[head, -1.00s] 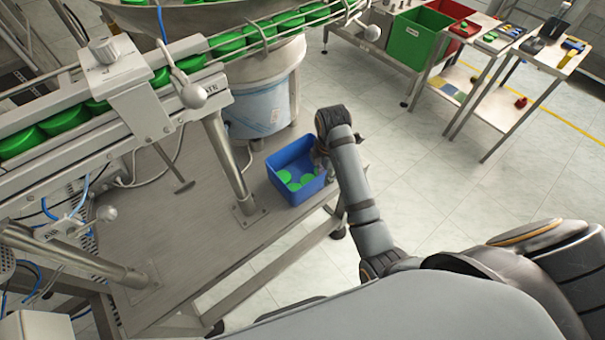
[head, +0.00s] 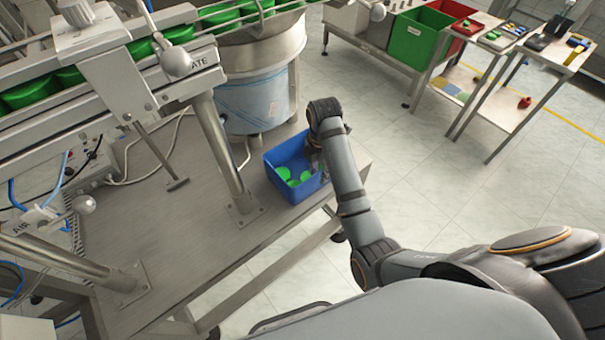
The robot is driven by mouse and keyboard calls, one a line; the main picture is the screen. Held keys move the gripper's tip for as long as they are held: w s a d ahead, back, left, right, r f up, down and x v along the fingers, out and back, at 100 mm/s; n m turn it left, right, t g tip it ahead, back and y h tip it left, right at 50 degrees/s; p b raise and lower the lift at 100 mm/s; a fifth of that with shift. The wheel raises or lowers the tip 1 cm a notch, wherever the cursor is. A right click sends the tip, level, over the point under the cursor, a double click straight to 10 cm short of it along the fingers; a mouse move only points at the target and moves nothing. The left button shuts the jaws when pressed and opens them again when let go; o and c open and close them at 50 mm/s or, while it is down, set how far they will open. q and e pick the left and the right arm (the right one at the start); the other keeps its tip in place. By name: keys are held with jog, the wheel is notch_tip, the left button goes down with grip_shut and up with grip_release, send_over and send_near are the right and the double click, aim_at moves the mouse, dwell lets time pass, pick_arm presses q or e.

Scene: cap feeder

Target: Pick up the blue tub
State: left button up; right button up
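The blue tub (head: 290,189) stands upright on the grey metal table, near its right edge, with several green caps (head: 298,178) inside. My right gripper (head: 319,168) is at the tub's right wall, pointing down, with my arm reaching in from the lower right. The wrist covers the tub's right rim and most of the fingers, so I cannot tell whether they are open or shut on the wall. My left gripper is not in view.
The metal table (head: 190,235) carries a conveyor with green caps (head: 70,78) and its support post (head: 220,155) left of the tub. The feeder drum (head: 255,100) stands close behind the tub. Green bin (head: 418,38) and red bin (head: 462,18) sit at the back right. Floor right of the table is clear.

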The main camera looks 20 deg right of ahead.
jog(key=b, duration=0.2)
send_over(318, 190)
notch_tip(318, 190, down, 4)
jog(key=shift+f, duration=0.1)
jog(key=shift+w+f, duration=0.15)
jog(key=shift+f, duration=0.2)
grip_shut()
